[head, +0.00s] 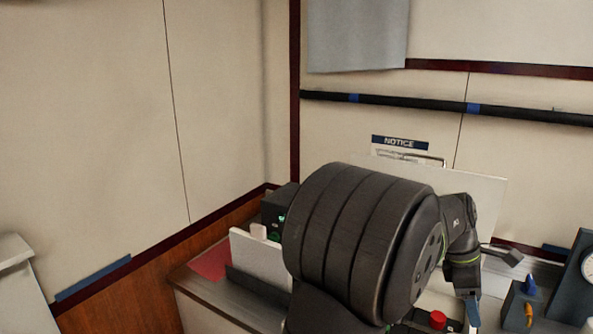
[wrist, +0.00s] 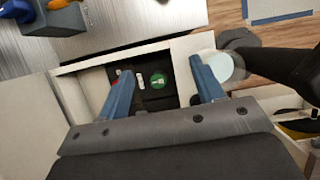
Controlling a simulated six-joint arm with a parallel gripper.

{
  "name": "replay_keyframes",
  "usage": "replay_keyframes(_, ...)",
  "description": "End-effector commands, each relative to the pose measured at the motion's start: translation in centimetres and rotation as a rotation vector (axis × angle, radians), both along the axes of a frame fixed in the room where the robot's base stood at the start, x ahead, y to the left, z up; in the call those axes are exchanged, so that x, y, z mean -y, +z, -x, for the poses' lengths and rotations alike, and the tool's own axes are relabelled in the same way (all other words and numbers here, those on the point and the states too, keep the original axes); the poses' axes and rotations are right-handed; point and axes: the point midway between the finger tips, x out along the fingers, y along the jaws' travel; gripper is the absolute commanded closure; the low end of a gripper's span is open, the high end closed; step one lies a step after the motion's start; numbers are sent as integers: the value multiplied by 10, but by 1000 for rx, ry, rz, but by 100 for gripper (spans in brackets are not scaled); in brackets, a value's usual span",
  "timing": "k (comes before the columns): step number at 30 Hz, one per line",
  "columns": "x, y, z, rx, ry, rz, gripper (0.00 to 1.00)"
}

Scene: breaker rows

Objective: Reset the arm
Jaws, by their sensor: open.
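My gripper (wrist: 161,66) is open in the wrist view, its two blue fingers apart with nothing between them. Below the fingers lies a pale open-topped box (wrist: 66,70) with a dark panel (wrist: 140,97) inside. The panel carries a green round marking (wrist: 158,80) and small white and red parts, partly hidden by the left finger. In the head view my arm fills the middle and bends down to the right. Only a blue finger of my gripper (head: 473,311) shows there, low beside a red button (head: 438,320).
A block with blue (head: 530,286) and orange (head: 528,314) handles and a dial gauge (head: 588,254) stand at the right. A pale upright board (head: 485,190) is behind my arm. A green-lit black device (head: 275,212) and red mat (head: 211,263) are left. The wall carries a notice (head: 399,142).

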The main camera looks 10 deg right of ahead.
Motion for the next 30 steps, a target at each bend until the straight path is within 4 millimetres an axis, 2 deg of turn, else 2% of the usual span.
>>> replay_keyframes(6, -28, 19, 11, 1, -17, 1, 39)
replay_keyframes(12, -61, 19, 14, 0, 27, 0, 39)
replay_keyframes(24, -130, -13, 4, 0, 253, -1, 39)
replay_keyframes(30, -155, -26, 3, 0, 348, -1, 39)
